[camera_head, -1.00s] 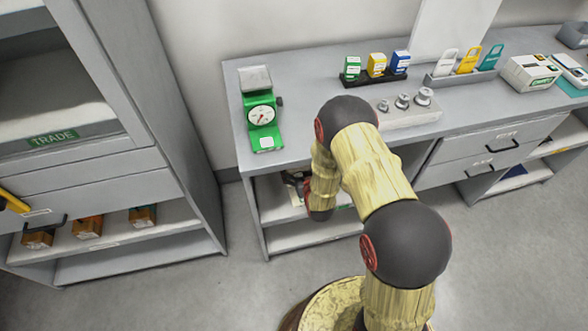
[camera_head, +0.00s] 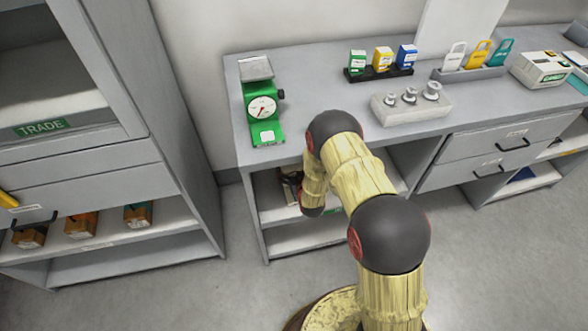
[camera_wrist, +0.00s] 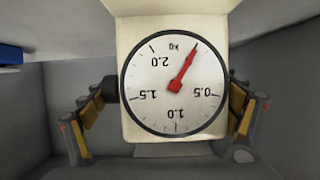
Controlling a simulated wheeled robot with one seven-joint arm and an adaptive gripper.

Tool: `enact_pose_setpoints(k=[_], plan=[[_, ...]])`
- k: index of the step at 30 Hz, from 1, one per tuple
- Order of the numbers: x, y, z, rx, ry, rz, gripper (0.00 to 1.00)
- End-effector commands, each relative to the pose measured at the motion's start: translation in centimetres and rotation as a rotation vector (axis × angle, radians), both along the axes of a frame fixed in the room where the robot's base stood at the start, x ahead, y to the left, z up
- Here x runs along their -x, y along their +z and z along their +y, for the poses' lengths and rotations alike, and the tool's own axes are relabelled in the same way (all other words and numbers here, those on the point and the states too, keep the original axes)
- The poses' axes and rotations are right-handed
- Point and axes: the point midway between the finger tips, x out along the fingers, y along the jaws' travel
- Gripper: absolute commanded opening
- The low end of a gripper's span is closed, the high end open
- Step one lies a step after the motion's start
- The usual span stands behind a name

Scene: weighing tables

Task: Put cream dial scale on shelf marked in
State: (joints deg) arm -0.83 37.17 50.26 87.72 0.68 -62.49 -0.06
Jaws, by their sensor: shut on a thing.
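The cream dial scale (camera_wrist: 132,30) fills the middle of the wrist view, its white dial and red pointer facing the camera upside down. My gripper (camera_wrist: 165,112) has one finger on each side of it and is shut on it. In the head view my gripper (camera_head: 291,186) is at the open shelf space under the left end of the table, mostly hidden by my arm and the tabletop. The lower shelf board (camera_head: 300,237) there is bare where visible. A green label (camera_head: 334,210) shows partly behind my arm; its word is hidden.
A green dial scale (camera_head: 264,115) stands on the tabletop (camera_head: 325,80) above. A weight block (camera_head: 385,112) and colored boxes in a black rack (camera_head: 378,74) stand farther right. A cabinet with a TRADE label (camera_head: 40,127) is at left. Shelf walls (camera_wrist: 35,95) flank the gripper.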

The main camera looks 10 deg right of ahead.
Motion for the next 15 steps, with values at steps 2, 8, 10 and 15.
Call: enact_pose_setpoints(k=[2,8,10,15], plan=[[-0.34,0.02,0.0,0.0,0.0,-0.01,0.27],[-0.35,0.21,0.0,0.0,0.0,-0.01,0.27],[-0.33,0.11,0.0,0.0,0.0,-0.009,0.27],[-0.12,-0.31,0.0,0.0,0.0,-0.003,0.92]])
